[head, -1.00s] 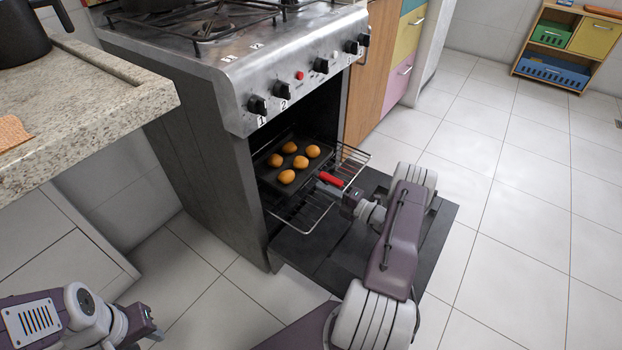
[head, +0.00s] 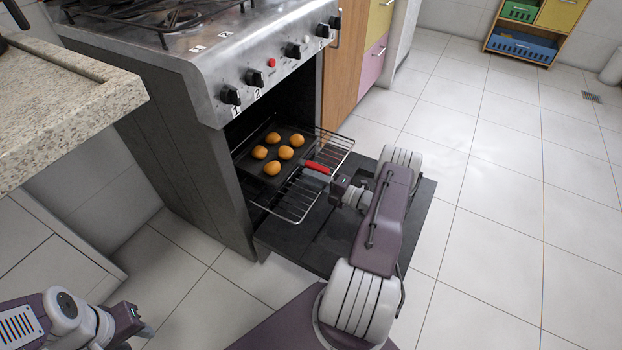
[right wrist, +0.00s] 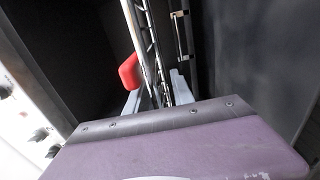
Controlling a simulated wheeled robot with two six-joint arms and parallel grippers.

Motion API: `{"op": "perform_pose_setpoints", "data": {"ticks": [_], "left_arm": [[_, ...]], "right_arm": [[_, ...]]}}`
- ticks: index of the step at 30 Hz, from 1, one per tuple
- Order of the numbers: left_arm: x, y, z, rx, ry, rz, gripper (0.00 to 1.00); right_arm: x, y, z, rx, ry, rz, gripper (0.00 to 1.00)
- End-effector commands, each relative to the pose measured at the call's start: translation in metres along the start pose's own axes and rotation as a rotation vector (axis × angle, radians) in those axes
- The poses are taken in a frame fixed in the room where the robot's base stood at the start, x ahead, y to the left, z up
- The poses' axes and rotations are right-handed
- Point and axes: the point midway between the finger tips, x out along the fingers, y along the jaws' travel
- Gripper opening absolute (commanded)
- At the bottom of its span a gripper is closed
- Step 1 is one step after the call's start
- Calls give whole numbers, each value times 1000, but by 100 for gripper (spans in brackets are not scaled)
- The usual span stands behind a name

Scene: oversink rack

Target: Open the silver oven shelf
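The silver wire oven shelf (head: 296,205) sticks out of the oven's dark opening, over the lowered door. A dark tray (head: 250,172) with several round golden buns (head: 284,153) rests on it. A red piece (head: 317,168) sits at the shelf's front; it also shows in the right wrist view (right wrist: 129,71). My right gripper (head: 324,178) is at that front edge. In the right wrist view, its fingers (right wrist: 157,96) lie on both sides of the shelf's wires and appear shut on them. My left gripper (head: 146,330) is low at the left, away from the oven; its opening is unclear.
The lowered oven door (head: 410,225) lies under the shelf and my right arm. A stone counter (head: 70,110) stands at the left. Wooden and coloured cabinets (head: 348,65) adjoin the oven. The tiled floor (head: 500,200) at the right is free.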

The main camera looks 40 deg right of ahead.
Motion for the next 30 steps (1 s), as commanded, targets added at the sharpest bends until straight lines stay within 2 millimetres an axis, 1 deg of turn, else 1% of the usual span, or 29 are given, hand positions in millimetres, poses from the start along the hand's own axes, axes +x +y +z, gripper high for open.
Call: {"op": "perform_pose_setpoints", "data": {"ticks": [2, 5, 9, 12, 16, 20, 30], "left_arm": [[-1, 0, 0, 0, 0, 0, 36], [-9, 0, -1, 0, 0, 0, 36], [-25, 0, -3, 0, 0, 0, 36], [-32, 1, -3, 0, 0, 0, 36], [-36, 1, -4, 0, 0, 0, 36], [-36, 1, -4, 0, 0, 0, 36], [-35, 1, -4, 0, 0, 0, 36]], "right_arm": [[-1, 1, 0, 0, -1, 0, 29], [-13, 4, 1, 0, -5, 0, 29], [-45, 5, 2, 1, -8, 0, 29], [-66, 4, 1, 0, -6, 1, 29], [-85, 2, 1, 0, -3, 1, 29], [-91, 0, 0, 1, 0, 0, 29], [-91, 0, 0, 0, 0, 0, 29]]}}
